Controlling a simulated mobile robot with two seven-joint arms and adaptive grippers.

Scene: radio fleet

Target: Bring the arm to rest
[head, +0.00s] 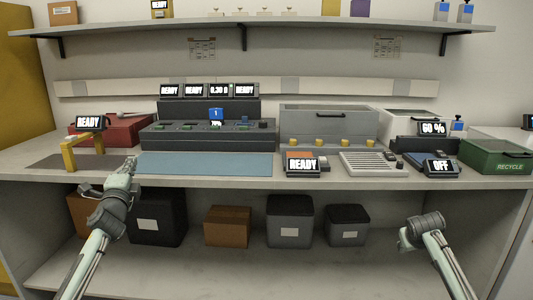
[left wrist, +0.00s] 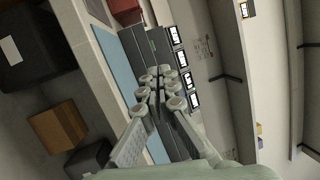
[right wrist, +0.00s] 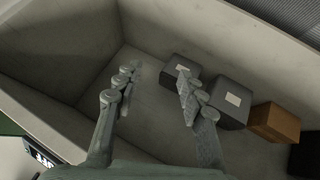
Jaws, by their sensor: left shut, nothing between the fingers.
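My left arm (head: 92,250) comes in from the left in the head view. Its gripper (head: 130,165) is raised in front of the bench's front edge, by the left end of the blue mat. In the left wrist view the left gripper (left wrist: 158,78) has its fingers together with nothing between them. My right arm (head: 445,262) stands at the lower right, and its gripper points toward the shelf space below the bench. In the right wrist view the right gripper (right wrist: 155,85) has its fingers wide apart and is empty.
The bench top carries a blue mat (head: 205,164), a yellow stand (head: 68,158), a grey console (head: 208,136) and a green recycle bin (head: 497,155). Below, a brown box (head: 228,226) and lidded dark bins (head: 290,222) stand on the lower shelf. The space between my arms is free.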

